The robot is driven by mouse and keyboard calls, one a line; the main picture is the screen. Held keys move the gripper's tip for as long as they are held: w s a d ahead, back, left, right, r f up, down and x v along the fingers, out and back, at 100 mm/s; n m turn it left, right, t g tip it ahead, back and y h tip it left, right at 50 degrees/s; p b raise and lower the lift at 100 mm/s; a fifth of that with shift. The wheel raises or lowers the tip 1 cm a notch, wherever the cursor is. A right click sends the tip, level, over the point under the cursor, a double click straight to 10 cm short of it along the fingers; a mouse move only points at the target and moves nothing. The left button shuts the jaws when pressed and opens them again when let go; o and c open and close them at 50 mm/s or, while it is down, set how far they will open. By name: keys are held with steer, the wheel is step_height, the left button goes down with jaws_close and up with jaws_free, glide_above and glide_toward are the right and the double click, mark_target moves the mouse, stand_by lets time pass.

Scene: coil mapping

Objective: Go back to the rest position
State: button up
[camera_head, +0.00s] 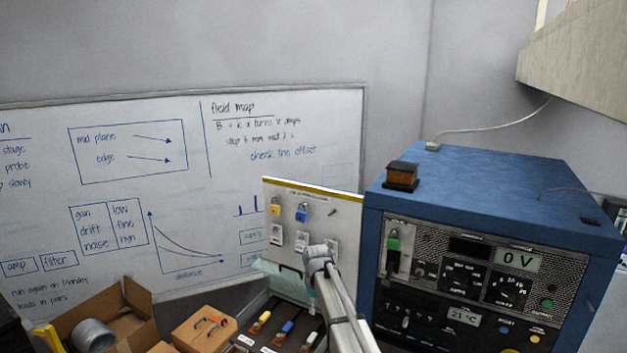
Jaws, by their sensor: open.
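My arm (340,305) rises from the bottom edge, right of centre, to a grey joint (318,258) in front of the upright panel. I cannot make out my gripper's fingers in this view. The upright white panel (330,202) has a yellow top edge and carries a yellow padlock (275,207) and a blue padlock (301,213). Part of the panel is hidden behind my arm.
A blue instrument cabinet (470,190) stands close right of my arm, its display reading 0 V. A small coil block (402,176) sits on top. Open cardboard box (122,309) and tray with coloured handles (262,335) are lower left. A whiteboard (185,120) hangs behind.

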steer(key=s+d+f+m+b, duration=0.2)
steer(key=s+d+f+b, duration=0.1)
steer(key=s, duration=0.6)
steer(key=s+d+f+m+b, duration=0.3)
steer(key=s+d+f+b, duration=0.1)
steer(key=s+d, duration=0.3)
steer(key=s+d+f+m+b, duration=0.3)
steer(key=s+d+f, duration=0.1)
steer(key=s, duration=0.6)
steer(key=shift+s+d+f+b, duration=0.35)
steer(key=shift+d, duration=0.55)
stand_by(0.6)
